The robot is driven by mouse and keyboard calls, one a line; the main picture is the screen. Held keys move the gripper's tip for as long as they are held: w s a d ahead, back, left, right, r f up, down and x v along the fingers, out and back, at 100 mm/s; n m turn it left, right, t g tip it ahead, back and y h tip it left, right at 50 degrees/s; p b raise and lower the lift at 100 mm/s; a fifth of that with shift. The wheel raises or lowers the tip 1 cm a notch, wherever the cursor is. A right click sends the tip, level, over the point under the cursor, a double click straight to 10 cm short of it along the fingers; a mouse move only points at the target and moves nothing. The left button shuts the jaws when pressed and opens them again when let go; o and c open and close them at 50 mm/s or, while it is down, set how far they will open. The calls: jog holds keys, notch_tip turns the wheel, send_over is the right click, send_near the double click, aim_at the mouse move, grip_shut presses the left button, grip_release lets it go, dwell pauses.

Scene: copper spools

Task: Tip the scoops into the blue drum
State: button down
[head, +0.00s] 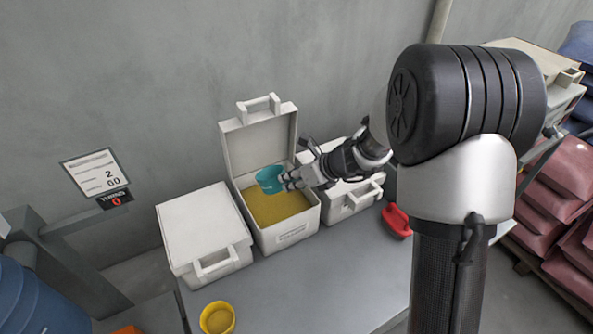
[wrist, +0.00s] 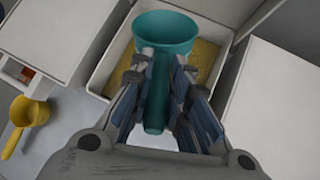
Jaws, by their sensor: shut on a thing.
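My gripper (wrist: 163,105) is shut on the handle of a teal scoop (wrist: 165,32). In the head view, the teal scoop (head: 269,179) is above the open white bin (head: 288,236), which holds yellow granular material (head: 272,207). A blue drum (head: 38,300) is at the lower left corner of the head view, partly cut off.
Closed white bins stand left (head: 205,232) and right (head: 350,198) of the open one, whose lid (head: 260,143) stands up behind. A red scoop-like item (head: 397,221) lies on the bench (head: 330,275). Pink sacks (head: 560,200) are stacked at right.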

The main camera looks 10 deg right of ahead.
jog(key=shift+w+a+f+g+h+p, duration=0.2)
jog(key=shift+w+a+g+h+p, duration=0.3)
jog(key=shift+p, duration=1.5)
notch_tip(320, 180, down, 12)
jog(key=w+a+b, duration=0.1)
jog(key=w+b, duration=0.1)
jog(key=b, duration=0.6)
jog(key=shift+a+b, duration=0.3)
jog(key=shift+b, duration=0.1)
